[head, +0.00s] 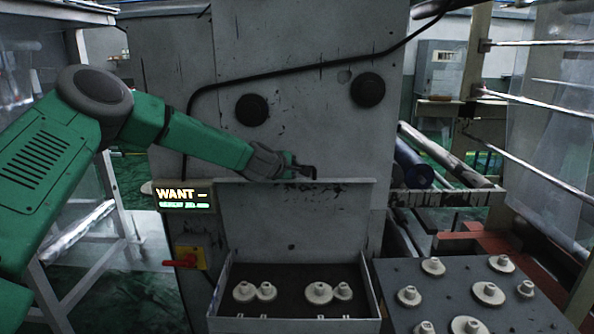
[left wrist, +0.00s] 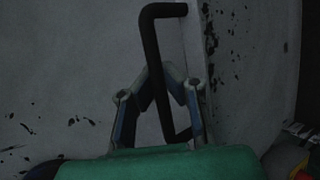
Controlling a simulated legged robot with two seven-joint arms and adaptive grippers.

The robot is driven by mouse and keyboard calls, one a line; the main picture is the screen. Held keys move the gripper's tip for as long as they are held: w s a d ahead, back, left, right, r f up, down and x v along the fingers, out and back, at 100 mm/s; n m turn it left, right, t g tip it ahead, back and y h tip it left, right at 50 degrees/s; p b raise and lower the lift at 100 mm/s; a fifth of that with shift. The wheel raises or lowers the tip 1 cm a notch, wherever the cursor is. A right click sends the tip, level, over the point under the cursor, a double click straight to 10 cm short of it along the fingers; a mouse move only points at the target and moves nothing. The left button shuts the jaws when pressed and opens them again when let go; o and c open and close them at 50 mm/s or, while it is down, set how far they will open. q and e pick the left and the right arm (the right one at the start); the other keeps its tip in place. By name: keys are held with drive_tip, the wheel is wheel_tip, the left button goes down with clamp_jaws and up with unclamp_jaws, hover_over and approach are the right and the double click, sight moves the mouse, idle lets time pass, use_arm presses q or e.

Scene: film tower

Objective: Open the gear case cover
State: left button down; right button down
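The gear case (head: 216,300) is a grey open-topped box at the lower middle of the head view, with pale gears (head: 320,292) showing inside. Its grey cover (head: 300,220) stands raised upright at the back of the box. My left gripper (head: 302,172) is at the cover's top edge, by the black handle. In the left wrist view, the black handle (left wrist: 151,40) passes between the fingertips of my left gripper (left wrist: 160,80), which close in on it from both sides. The far side of the cover is hidden. My right gripper is not in view.
A dark table (head: 392,275) with several pale gears stands to the right of the case. A lit display (head: 184,197) and a red switch (head: 187,258) are left of it. A grey machine wall (head: 300,120) with two black knobs rises behind.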

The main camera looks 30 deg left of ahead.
use_arm(q)
drive_tip(key=c, duration=1.6)
unclamp_jaws()
drive_tip(key=shift+s+a+r, duration=0.15)
drive_tip(key=shift+a, duration=0.2)
drive_tip(key=shift+s+a, duration=0.1)
drive_tip(key=shift+a, duration=0.05)
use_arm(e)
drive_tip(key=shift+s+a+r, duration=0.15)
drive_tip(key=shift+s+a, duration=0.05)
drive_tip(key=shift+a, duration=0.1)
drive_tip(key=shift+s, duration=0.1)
use_arm(q)
drive_tip(key=shift+s, duration=0.25)
drive_tip(key=a+v, duration=0.1)
drive_tip(key=v, duration=1)
drive_tip(key=shift+d, duration=0.35)
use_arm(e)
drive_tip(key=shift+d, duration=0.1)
use_arm(q)
drive_tip(key=shift+s+d+r, duration=0.1)
drive_tip(key=shift+s+d, duration=0.05)
drive_tip(key=shift+d, duration=0.05)
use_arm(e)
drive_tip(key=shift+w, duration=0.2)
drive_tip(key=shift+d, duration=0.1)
